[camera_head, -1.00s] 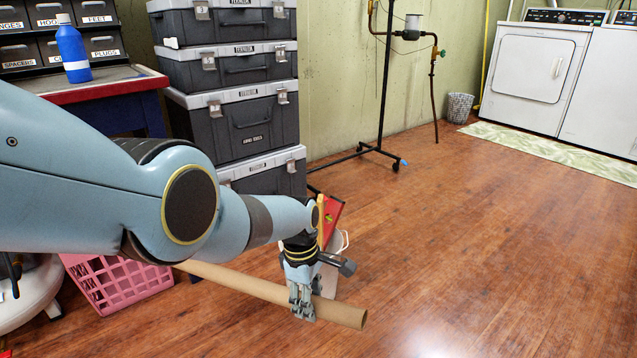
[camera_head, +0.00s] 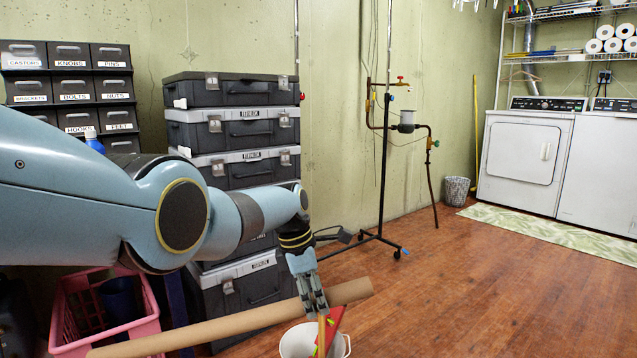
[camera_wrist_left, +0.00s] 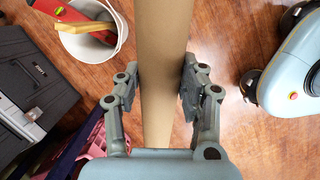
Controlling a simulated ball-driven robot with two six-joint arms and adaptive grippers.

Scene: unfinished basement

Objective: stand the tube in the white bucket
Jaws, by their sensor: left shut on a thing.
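The long brown cardboard tube (camera_head: 215,327) is held roughly level, its right end tilted up a little. My left gripper (camera_head: 317,304) is shut on it near its right end. In the left wrist view, the gripper (camera_wrist_left: 160,92) has one finger on each side of the tube (camera_wrist_left: 163,50). The white bucket (camera_head: 293,343) is below the gripper at the bottom edge of the head view, partly cut off. It also shows in the left wrist view (camera_wrist_left: 122,42), left of the tube. The tube is outside the bucket. My right gripper is not in view.
A red level (camera_wrist_left: 50,8) and a wooden-handled thing (camera_wrist_left: 85,27) stick out of the bucket. Stacked grey toolboxes (camera_head: 235,170) stand behind my arm. A pink crate (camera_head: 140,335) is at lower left. A black pipe stand (camera_head: 384,180) is farther back. Floor to the right is clear.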

